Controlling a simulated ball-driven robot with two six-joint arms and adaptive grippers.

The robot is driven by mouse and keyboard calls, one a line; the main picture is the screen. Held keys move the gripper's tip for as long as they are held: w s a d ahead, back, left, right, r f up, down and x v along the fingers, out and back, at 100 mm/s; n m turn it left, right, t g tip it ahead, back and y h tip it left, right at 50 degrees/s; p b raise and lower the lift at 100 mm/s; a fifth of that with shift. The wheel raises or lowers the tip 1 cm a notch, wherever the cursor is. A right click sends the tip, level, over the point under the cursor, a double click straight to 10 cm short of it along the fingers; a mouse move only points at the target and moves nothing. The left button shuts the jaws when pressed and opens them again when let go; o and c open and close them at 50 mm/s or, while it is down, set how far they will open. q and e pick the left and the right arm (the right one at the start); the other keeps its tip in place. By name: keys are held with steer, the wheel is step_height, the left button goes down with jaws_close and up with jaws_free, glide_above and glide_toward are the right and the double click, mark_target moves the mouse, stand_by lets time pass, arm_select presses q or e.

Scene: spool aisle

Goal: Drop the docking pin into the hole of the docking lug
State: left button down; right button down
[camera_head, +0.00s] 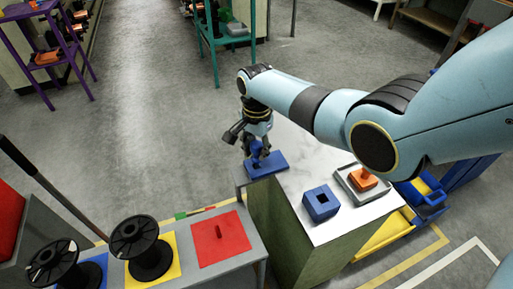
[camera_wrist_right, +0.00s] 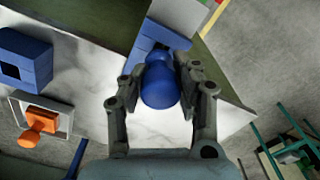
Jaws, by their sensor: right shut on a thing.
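My right gripper (camera_head: 257,152) is shut on a blue pin, the docking pin (camera_wrist_right: 160,84), which sits between the two fingers in the right wrist view. The gripper points down over a flat blue plate (camera_head: 272,166) at the far left corner of the white worktop. The plate also shows behind the pin in the wrist view (camera_wrist_right: 148,48). I cannot tell which blue piece is the docking lug. The pin's lower end and any hole beneath it are hidden. My left gripper is not in view.
A grey tray (camera_head: 347,184) with an orange knobbed piece (camera_head: 362,179) stands right of the blue block. A lower grey bench at front left holds black spools (camera_head: 134,249) and a red plate (camera_head: 221,238). The worktop between plate and block is bare.

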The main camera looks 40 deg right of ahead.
mark_target(257, 157)
steer(key=shift+f+b, duration=1.15)
steer(key=shift+f, duration=0.45)
steer(key=c, duration=0.9)
jaws_free()
steer(key=shift+r, duration=0.55)
step_height(257, 157, up, 11)
steer(key=shift+s+f, duration=0.1)
steer(key=shift+s, duration=0.05)
